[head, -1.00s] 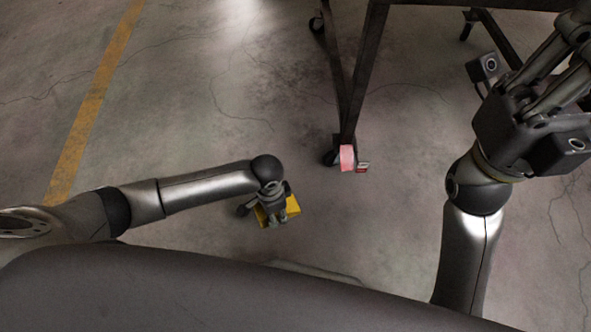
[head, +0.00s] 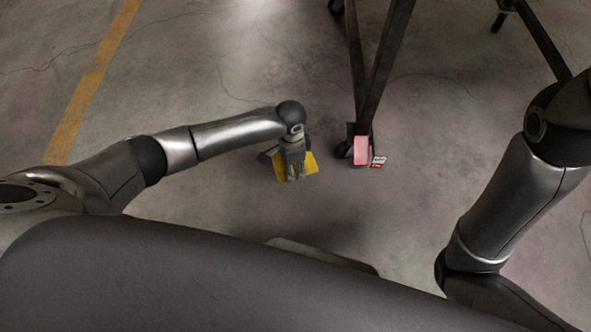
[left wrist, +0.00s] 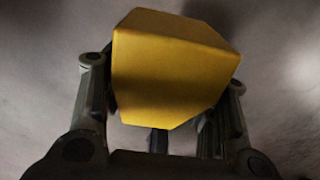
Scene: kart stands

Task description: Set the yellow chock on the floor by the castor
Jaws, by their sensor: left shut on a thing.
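My left gripper (head: 295,174) is shut on the yellow chock (head: 311,167). The chock also fills the middle of the left wrist view (left wrist: 172,72), between the two fingers, with blurred floor behind it. Whether the chock touches the floor I cannot tell. The castor (head: 343,149) is dark and stands at the foot of a dark stand leg, a short way right of the gripper and slightly farther off. A pink block or tag (head: 361,150) covers part of that foot. My right gripper is outside the head view; only its arm shows at the right.
The dark stand (head: 381,75) rises above the castor, with another leg at the upper right. A small red and white label (head: 378,161) lies right of the castor. A yellow line (head: 97,75) runs along the floor at left. The floor between chock and castor is clear.

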